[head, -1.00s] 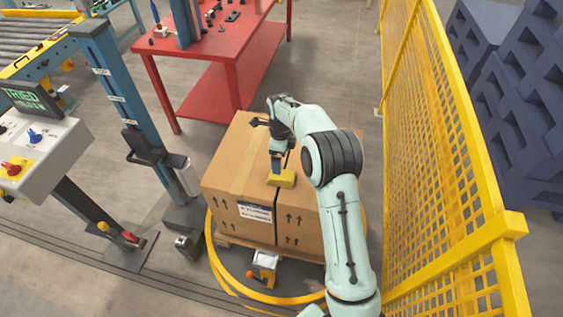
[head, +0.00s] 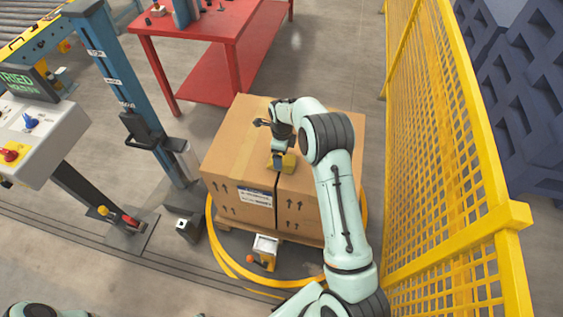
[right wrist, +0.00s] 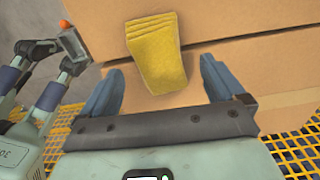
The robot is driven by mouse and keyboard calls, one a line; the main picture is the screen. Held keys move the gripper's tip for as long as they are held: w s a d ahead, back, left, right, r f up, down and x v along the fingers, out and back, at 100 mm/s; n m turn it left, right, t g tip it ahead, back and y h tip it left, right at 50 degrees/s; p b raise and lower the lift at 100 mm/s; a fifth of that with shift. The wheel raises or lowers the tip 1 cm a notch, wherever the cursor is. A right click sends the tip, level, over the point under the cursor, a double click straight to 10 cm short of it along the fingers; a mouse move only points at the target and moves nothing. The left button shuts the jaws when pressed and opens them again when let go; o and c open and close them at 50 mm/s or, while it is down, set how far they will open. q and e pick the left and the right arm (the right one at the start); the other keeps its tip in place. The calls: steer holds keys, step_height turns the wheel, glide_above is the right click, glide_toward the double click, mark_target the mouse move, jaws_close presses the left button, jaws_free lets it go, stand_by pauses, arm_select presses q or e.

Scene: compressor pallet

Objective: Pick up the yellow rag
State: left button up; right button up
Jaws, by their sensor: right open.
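The yellow rag (head: 289,162) lies folded on top of the large cardboard box, close to its front edge. In the right wrist view the rag (right wrist: 157,52) shows its stacked folds and lies ahead of the gap between my fingers. My right gripper (head: 279,159) is over the rag and hides part of it in the head view. In the wrist view its two dark blue fingers (right wrist: 160,88) are spread wide, with nothing held between them. My left gripper is not in the head view.
The cardboard box (head: 230,150) stands on a pallet within a yellow ring (head: 216,255). A yellow mesh fence (head: 440,150) rises close on the right. A blue post (head: 125,90) and control panel (head: 35,130) are left; a red table (head: 215,45) is behind.

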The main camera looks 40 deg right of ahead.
step_height(320, 180, down, 4)
steer(key=shift+a+r, duration=0.1)
steer(key=shift+r, duration=0.05)
steer(key=shift+s, duration=0.1)
steer(key=c, duration=1.1)
steer(key=shift+o, duration=0.2)
